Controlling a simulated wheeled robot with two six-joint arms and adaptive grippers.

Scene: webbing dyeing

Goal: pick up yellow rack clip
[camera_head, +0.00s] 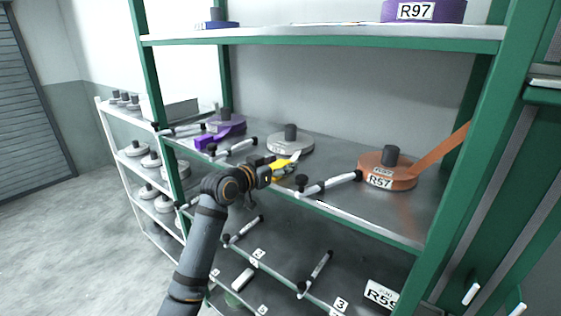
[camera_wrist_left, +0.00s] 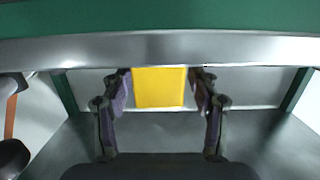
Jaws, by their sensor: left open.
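The yellow rack clip (camera_head: 284,166) is at the front edge of the middle shelf, in front of a grey-white webbing roll (camera_head: 291,143). My left gripper (camera_head: 274,171) reaches in from the left at the clip and partly hides it. In the left wrist view, the yellow clip (camera_wrist_left: 158,87) appears as a yellow block between the two spread fingers of my left gripper (camera_wrist_left: 163,82). The jaws are open, with the clip between them. Whether a finger touches it I cannot tell. My right gripper is not in view.
An orange roll labelled R57 (camera_head: 387,171) stands on the right of the middle shelf (camera_head: 340,206). A purple roll (camera_head: 226,122) stands on the left. Black-and-white rods (camera_head: 328,184) jut near the shelf edge. Green posts (camera_head: 481,130) bound the rack.

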